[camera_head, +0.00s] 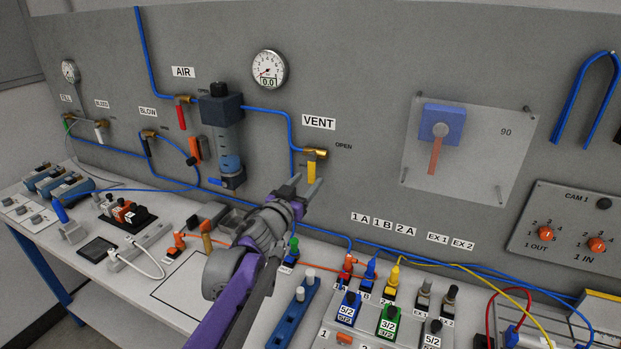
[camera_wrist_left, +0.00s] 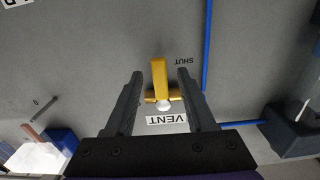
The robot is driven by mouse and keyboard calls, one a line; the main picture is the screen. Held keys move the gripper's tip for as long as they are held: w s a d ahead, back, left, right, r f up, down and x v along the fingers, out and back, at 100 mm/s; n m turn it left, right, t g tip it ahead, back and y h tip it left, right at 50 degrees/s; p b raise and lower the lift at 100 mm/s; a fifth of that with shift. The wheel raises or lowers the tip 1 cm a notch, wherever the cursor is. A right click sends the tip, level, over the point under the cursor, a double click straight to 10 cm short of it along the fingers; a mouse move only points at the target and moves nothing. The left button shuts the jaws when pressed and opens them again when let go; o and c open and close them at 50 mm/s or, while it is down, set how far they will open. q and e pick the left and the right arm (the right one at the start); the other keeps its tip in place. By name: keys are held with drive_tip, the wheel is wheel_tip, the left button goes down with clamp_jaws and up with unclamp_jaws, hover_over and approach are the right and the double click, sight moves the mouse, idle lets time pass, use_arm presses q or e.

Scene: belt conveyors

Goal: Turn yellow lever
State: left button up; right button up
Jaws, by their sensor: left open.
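The yellow lever (camera_head: 311,172) hangs straight down from the brass valve under the VENT label (camera_head: 319,122) on the grey panel. My left gripper (camera_head: 305,187) is open and empty, its fingers pointing up at the lever's lower end. In the left wrist view, which is upside down, the yellow lever (camera_wrist_left: 158,72) lies between the two spread fingertips of the left gripper (camera_wrist_left: 160,74), with a gap on each side. I cannot tell how far the fingertips are from the lever in depth. My right gripper is in neither view.
A blue hose (camera_head: 278,114) runs into the valve from the left. A cylindrical filter unit (camera_head: 227,140) and a red lever (camera_head: 181,117) are mounted to the left. Below, the bench holds several coloured valves and connectors.

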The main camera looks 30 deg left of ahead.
use_arm(q)
drive_tip(key=s, duration=0.7)
drive_tip(key=shift+s+d, duration=0.2)
drive_tip(key=shift+s, duration=0.15)
